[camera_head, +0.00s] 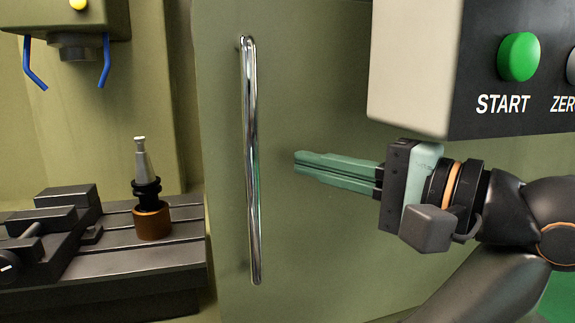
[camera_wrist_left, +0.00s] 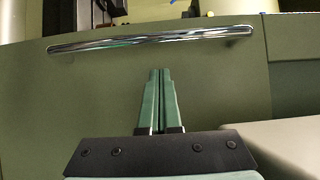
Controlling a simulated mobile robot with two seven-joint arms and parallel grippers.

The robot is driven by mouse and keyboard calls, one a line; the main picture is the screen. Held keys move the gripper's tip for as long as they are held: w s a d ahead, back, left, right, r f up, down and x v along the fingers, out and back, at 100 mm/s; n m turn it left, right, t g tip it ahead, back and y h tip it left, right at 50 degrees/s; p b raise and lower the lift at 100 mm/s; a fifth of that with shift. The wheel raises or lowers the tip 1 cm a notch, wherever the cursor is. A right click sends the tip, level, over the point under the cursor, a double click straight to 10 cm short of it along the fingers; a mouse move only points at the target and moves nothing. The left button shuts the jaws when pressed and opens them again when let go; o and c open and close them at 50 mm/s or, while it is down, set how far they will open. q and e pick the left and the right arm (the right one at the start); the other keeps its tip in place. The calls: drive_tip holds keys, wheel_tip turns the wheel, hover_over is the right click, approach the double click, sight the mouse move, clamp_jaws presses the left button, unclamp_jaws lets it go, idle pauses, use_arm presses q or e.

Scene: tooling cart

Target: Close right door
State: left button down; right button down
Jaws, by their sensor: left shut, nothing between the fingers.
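The olive-green right door (camera_head: 300,240) fills the middle of the head view, with a long upright chrome bar handle (camera_head: 251,160) near its left edge. To the left of that edge, the machine's inside shows. My left gripper (camera_head: 296,162) is shut and empty, its green fingers pointing left toward the handle, with a gap between the tips and the bar. In the left wrist view, the door (camera_wrist_left: 90,110) and handle (camera_wrist_left: 150,39) lie beyond the shut fingertips (camera_wrist_left: 159,72). My right gripper is not in view.
A control box with a green START button (camera_head: 519,57) overhangs above my left gripper at the right. Inside the machine are a slotted table (camera_head: 120,265), a tool holder in an orange-brown base (camera_head: 152,220), dark vise parts (camera_head: 45,220) and a spindle head (camera_head: 75,45) with blue nozzles.

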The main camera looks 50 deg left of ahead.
use_arm(q)
drive_tip(key=shift+s+a, duration=0.4)
drive_tip(key=shift+s, duration=0.35)
drive_tip(key=shift+s+a, duration=0.35)
drive_tip(key=shift+s, duration=0.4)
drive_tip(key=shift+a, duration=0.1)
